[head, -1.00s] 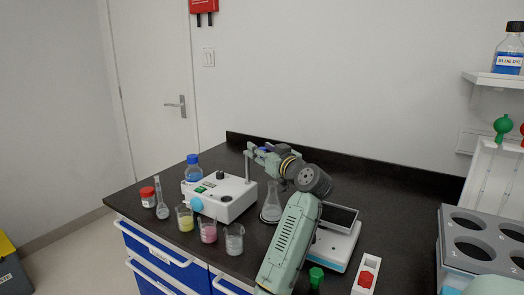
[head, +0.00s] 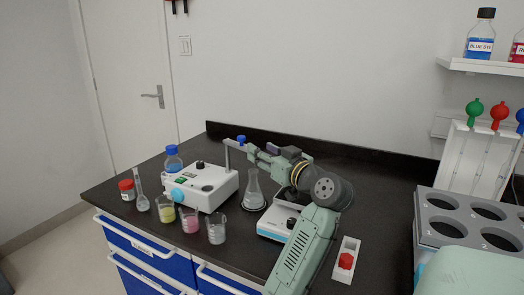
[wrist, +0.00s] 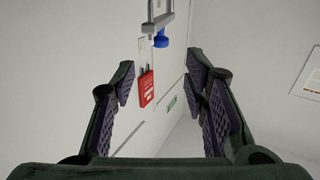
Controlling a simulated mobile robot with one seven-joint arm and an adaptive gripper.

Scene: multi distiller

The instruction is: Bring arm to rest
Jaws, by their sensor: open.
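My arm reaches over the black bench in the head view, with my gripper (head: 254,153) pointing left near the clamp stand (head: 227,155). In the wrist view my gripper (wrist: 160,76) has its two fingers wide apart and nothing between them. The stand's grey clamp (wrist: 158,22) and blue knob (wrist: 161,41) show beyond the fingertips at the top of that view. The knob also shows in the head view (head: 241,140). The gripper appears apart from the stand.
A conical flask (head: 254,190) stands below my gripper, beside the white heater (head: 201,187). Beakers (head: 190,220) and a blue-capped bottle (head: 173,160) stand left. My forearm partly hides a balance (head: 278,222). A grey rack (head: 428,232) stands at right. The wall is behind.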

